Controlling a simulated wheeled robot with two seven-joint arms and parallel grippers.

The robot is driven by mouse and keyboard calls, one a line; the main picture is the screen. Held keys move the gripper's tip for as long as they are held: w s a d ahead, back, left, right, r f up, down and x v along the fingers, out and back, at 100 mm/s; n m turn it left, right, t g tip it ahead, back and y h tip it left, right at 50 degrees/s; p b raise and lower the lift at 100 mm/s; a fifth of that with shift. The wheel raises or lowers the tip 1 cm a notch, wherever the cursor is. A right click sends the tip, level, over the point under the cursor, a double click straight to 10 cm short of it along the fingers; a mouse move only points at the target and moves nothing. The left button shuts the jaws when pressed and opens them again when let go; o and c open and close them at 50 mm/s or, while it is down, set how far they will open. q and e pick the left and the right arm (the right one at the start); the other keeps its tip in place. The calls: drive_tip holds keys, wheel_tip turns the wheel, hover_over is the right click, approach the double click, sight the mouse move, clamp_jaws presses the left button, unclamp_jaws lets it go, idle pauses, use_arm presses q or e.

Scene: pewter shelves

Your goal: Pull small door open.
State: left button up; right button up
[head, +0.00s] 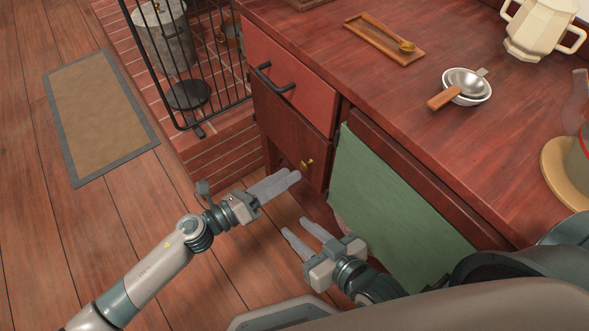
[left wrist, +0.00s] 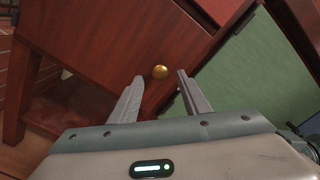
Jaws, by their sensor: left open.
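The small door (head: 288,122) is a dark reddish-brown panel below a red drawer front, and it looks shut. A round brass knob (head: 308,163) sits near its lower right corner. My left gripper (head: 291,174) is open, with its fingers pointing at the knob from the left and just short of it in the head view. In the left wrist view the knob (left wrist: 160,72) shows between the two fingertips, in front of the door (left wrist: 120,35). I cannot tell whether it touches them. My right gripper (head: 294,226) is open and empty, below the left one.
A green panel (head: 385,190) stands right of the door. The drawer's black handle (head: 272,78) is above it. A black fire guard (head: 200,60) and brick hearth (head: 215,155) are at left. The countertop (head: 400,95) holds a wooden tray (head: 380,38) and metal cups (head: 468,84).

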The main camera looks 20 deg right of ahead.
sight(301, 168)
use_arm(q)
drive_tip(key=shift+x, duration=1.75)
clamp_jaws()
